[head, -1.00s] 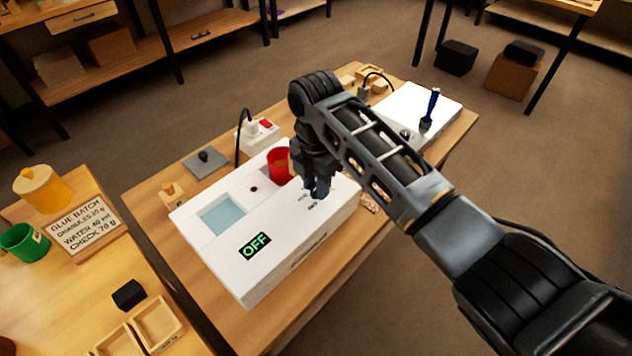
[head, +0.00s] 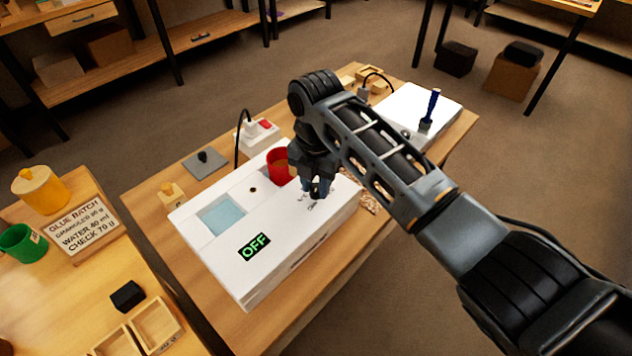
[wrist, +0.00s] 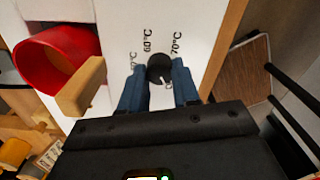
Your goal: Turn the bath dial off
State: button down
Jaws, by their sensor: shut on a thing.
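The white bath unit (head: 290,245) sits on the wooden table, and its green display (head: 254,247) reads OFF. The bath dial (wrist: 160,68) is a round black knob with a light pointer line, on the unit's top face among printed temperature marks. My gripper (head: 316,190) points down at the unit's right part; in the wrist view its blue fingers (wrist: 158,88) are shut on the dial, one on each side. In the head view my gripper hides the dial.
A red cup (head: 279,168) with a wooden handle stands on the unit close to my gripper. A light-blue bath opening (head: 222,214) lies left of it. A socket block with a red switch (head: 264,125) is behind. A white box with a blue-handled brush (head: 428,108) stands right.

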aim_at(316, 188)
jog(key=c, duration=0.8)
grip_release()
jog(key=shift+r, duration=0.1)
notch_tip(316, 188, up, 8)
jog(key=shift+f+b, duration=0.15)
jog(key=shift+b, duration=0.45)
